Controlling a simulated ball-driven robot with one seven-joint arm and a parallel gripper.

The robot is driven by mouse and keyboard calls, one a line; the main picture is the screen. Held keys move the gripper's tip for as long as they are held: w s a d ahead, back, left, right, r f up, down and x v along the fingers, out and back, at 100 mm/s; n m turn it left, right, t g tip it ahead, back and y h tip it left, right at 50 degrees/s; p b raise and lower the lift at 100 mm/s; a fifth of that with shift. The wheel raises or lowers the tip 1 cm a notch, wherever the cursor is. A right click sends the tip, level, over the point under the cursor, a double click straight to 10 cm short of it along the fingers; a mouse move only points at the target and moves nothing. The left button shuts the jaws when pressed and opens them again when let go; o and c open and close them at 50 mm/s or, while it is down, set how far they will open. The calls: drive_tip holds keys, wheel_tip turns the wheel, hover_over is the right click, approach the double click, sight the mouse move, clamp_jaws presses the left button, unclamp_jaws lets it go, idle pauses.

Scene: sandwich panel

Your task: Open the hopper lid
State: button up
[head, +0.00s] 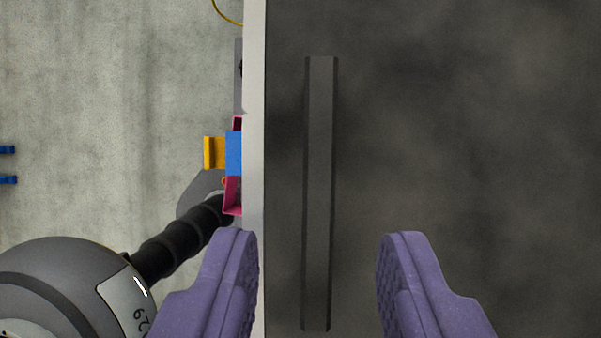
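A broad dark grey flat surface (480,130) fills the right of the view. I cannot tell for certain whether it is the hopper lid. A long dark bar (320,150), like a handle, runs up and down the picture on it. My gripper (318,240) has two purple fingers spread wide apart and nothing between them that it grips. In the picture one finger is left of the bar's lower part and the other is right of it. The left finger overlaps the surface's pale edge. The height of the fingers over the bar cannot be told.
A pale grey edge strip (255,80) bounds the dark surface on the left. Beyond it are a pink part (234,205), a blue block (234,153), an orange block (213,152) and blue pieces (7,150). A yellow cable (225,14) shows at the top over mottled grey floor (110,90).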

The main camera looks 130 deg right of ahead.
sight(320, 205)
drive_tip(key=shift+x, duration=1.55)
clamp_jaws()
